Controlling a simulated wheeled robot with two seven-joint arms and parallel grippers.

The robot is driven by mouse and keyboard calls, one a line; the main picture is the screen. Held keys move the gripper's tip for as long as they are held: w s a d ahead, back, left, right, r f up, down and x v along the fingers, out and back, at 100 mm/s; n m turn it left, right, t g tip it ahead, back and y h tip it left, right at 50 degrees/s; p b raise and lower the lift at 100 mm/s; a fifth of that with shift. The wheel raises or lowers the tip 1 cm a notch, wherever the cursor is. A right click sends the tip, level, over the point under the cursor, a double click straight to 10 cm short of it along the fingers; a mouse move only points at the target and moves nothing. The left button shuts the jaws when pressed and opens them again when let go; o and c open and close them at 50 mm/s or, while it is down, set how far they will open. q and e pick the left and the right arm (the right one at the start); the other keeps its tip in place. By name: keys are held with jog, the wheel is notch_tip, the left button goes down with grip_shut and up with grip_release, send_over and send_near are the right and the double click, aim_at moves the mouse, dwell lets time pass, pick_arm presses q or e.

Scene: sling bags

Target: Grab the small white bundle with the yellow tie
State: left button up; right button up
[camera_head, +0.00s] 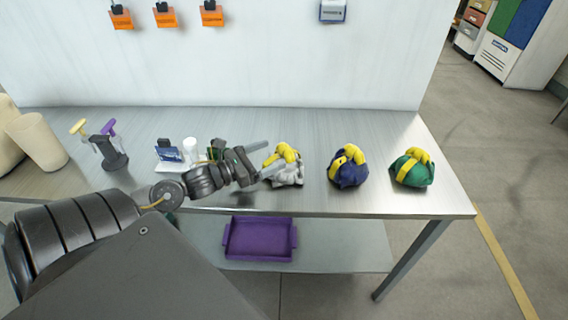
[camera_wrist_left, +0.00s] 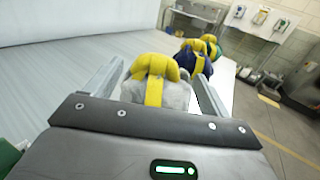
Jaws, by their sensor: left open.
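The small white bundle with the yellow tie (camera_head: 287,173) sits on the metal table, leftmost of three bundles. It also shows in the left wrist view (camera_wrist_left: 174,95), greyish white with a yellow tie and yellow top. My left gripper (camera_head: 265,158) is open at the bundle's left side. In the left wrist view the two fingers (camera_wrist_left: 158,88) stand on either side of the bundle, with its lower part hidden behind the gripper body. I cannot tell whether the fingers touch it. My right gripper is not in view.
A blue bundle (camera_head: 348,175) and a green bundle (camera_head: 412,174), both with yellow ties, sit to the right on the table (camera_head: 330,123). A purple tray (camera_head: 259,252) lies on the lower shelf. A white wall panel (camera_head: 260,60) rises behind.

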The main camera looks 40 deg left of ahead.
aim_at(280, 149)
pick_arm(q)
jog(key=x, duration=0.1)
jog(key=p+x, duration=0.1)
jog(key=x, duration=0.1)
jog(key=shift+w+a+r, duration=0.1)
jog(key=shift+w+r, duration=0.2)
jog(key=shift+w+d+f+p, duration=0.15)
jog(key=shift+w+d+p, duration=0.15)
jog(key=shift+w, duration=0.3)
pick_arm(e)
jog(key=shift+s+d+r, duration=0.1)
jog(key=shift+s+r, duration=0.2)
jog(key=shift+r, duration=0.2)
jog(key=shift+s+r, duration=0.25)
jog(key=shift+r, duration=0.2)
pick_arm(q)
jog(key=shift+c, duration=1.2)
jog(key=c, duration=1.2)
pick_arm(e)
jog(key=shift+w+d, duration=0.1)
